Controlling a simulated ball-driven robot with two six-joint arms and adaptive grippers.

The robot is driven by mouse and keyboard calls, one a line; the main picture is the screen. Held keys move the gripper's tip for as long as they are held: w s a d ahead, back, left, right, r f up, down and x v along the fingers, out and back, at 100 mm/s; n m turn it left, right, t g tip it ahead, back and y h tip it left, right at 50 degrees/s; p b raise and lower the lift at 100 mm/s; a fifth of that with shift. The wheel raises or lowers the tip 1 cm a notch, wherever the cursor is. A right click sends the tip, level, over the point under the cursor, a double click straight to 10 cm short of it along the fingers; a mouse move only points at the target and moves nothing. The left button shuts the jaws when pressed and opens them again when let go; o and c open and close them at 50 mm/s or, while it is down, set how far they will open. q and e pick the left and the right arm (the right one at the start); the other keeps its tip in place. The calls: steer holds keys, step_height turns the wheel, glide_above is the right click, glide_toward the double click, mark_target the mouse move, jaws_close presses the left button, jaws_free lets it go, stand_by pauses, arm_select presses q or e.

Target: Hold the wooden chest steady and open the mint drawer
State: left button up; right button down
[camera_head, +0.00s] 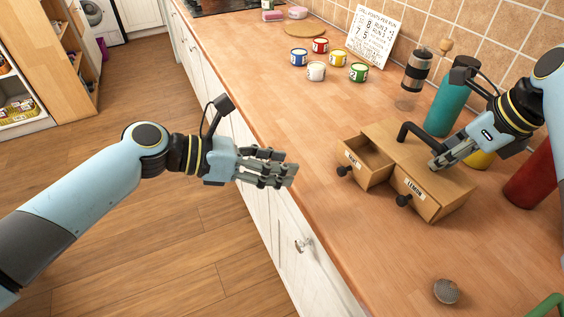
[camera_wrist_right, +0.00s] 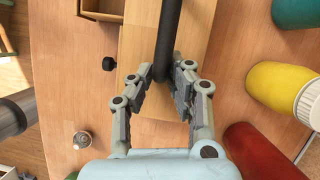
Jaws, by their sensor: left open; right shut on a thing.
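The wooden chest (camera_head: 420,160) stands on the counter with two front drawers, each with a dark knob. The left drawer, the mint drawer (camera_head: 365,165), is pulled out and looks empty inside; its label is small and hard to read. The drawer labelled LEMON (camera_head: 424,201) is shut. My right gripper (camera_head: 438,161) is shut on the chest's black top handle (camera_head: 408,131); the handle also shows between the fingers in the right wrist view (camera_wrist_right: 168,35). My left gripper (camera_head: 290,174) is open and empty, left of the mint drawer's knob (camera_head: 343,170) and apart from it.
A teal bottle (camera_head: 446,105), a grinder (camera_head: 415,72) and a red canister (camera_head: 528,178) stand behind and right of the chest. Several small paint-like tins (camera_head: 317,71) sit further back. A round metal strainer (camera_head: 446,291) lies in front. The counter left of the chest is clear.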

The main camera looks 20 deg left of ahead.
steer(key=c, duration=1.2)
jaws_free()
